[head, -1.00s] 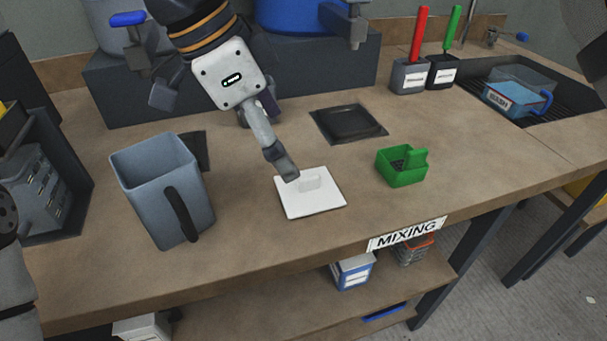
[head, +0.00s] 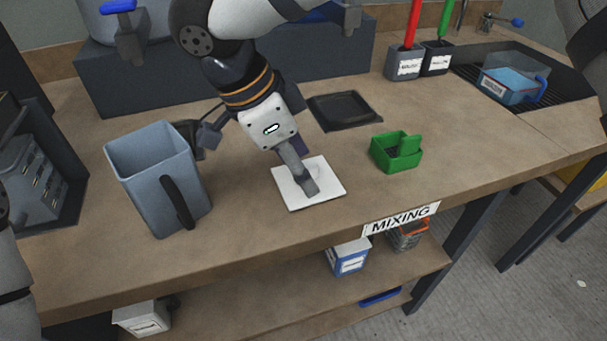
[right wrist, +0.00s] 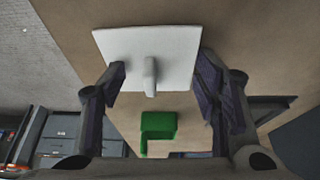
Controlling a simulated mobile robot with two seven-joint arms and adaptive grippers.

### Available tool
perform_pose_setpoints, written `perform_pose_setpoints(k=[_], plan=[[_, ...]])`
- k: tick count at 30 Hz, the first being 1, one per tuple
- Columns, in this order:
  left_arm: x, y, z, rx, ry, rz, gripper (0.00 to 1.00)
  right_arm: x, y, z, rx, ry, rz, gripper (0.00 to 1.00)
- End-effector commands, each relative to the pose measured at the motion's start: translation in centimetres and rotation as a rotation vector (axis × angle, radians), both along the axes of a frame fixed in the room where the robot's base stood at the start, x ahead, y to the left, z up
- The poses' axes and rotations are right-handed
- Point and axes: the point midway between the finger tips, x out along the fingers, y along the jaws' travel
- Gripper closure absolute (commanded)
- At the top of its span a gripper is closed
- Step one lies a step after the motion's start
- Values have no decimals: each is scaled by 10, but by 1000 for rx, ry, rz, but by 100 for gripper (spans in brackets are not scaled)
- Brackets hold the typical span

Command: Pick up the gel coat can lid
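The gel coat can lid (head: 331,190) is a flat white square plate with a small upright handle, lying on the brown bench near its front edge. In the right wrist view the lid (right wrist: 175,50) shows whole, with its handle (right wrist: 150,76) between my fingers and clear of both. My right gripper (head: 307,182) reaches down over the lid and hides the handle in the head view. In the wrist view its fingers (right wrist: 160,74) are spread wide and empty. My left gripper is out of view; only part of that arm shows at the left edge.
A grey pitcher (head: 155,180) stands left of the lid, and a green box (head: 397,153) sits to the right. A black square tray (head: 345,110) lies behind. The MIXING label (head: 400,219) marks the bench's front edge.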

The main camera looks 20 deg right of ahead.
Motion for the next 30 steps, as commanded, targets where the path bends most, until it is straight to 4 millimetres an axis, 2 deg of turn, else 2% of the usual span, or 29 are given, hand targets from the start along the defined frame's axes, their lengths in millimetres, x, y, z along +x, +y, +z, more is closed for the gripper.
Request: perform_pose_setpoints(k=[6,22,24,28,30], plan=[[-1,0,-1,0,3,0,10,-1,0,-4,0,9,0,72],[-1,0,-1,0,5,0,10,-3,0,-4,-2,17,0,79],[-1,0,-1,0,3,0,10,-2,0,2,-1,15,-1,90],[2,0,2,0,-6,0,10,-1,0,27,2,8,-1,90],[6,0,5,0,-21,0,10,-11,8,45,1,4,4,90]])
